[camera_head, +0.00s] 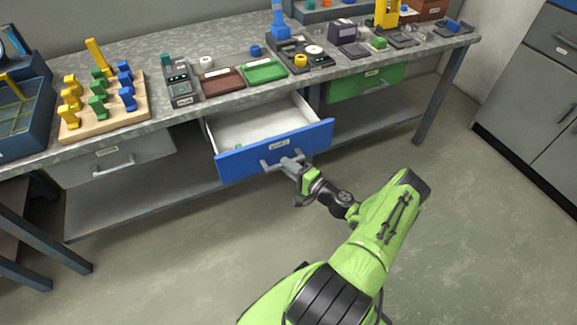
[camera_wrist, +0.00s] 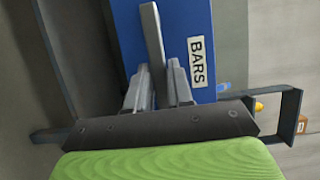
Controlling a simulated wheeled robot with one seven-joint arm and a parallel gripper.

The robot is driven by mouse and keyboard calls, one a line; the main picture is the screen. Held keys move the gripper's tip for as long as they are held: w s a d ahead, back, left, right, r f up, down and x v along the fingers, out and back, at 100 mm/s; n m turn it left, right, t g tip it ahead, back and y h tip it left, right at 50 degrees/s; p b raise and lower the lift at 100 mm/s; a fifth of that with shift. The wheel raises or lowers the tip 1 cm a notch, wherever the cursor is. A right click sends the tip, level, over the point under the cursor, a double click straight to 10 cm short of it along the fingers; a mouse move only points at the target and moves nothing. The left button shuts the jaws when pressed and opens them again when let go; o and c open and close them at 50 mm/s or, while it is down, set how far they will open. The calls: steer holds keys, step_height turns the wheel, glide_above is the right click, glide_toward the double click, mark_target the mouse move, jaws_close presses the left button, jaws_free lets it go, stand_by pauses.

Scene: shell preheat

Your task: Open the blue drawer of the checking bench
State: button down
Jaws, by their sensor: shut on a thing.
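The blue drawer (camera_head: 276,149) of the checking bench (camera_head: 226,95) is pulled well out, and its white inside (camera_head: 262,126) shows. A small green thing lies in it near the front left, too small to tell what it is. My gripper (camera_head: 290,162) is at the drawer front, its fingers shut on the grey bar handle (camera_wrist: 153,40). In the wrist view the blue front (camera_wrist: 187,30) carries a label reading BARS (camera_wrist: 197,62), and the two fingers (camera_wrist: 158,88) stand on either side of the handle.
A grey drawer (camera_head: 115,165) at the left and a green drawer (camera_head: 365,82) at the right are in the same bench. A peg board (camera_head: 105,118), a brown tray (camera_head: 222,80) and a green tray (camera_head: 264,70) stand on top. The floor (camera_head: 470,210) at the right is clear.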

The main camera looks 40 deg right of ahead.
steer(key=c, duration=1.1)
jaws_free()
steer(key=s, duration=0.5)
steer(key=s+d+p, duration=0.1)
steer(key=s, duration=0.4)
steer(key=s+p, duration=0.1)
steer(key=s, duration=0.4)
steer(key=shift+s+d, duration=0.3)
steer(key=shift+d, duration=0.05)
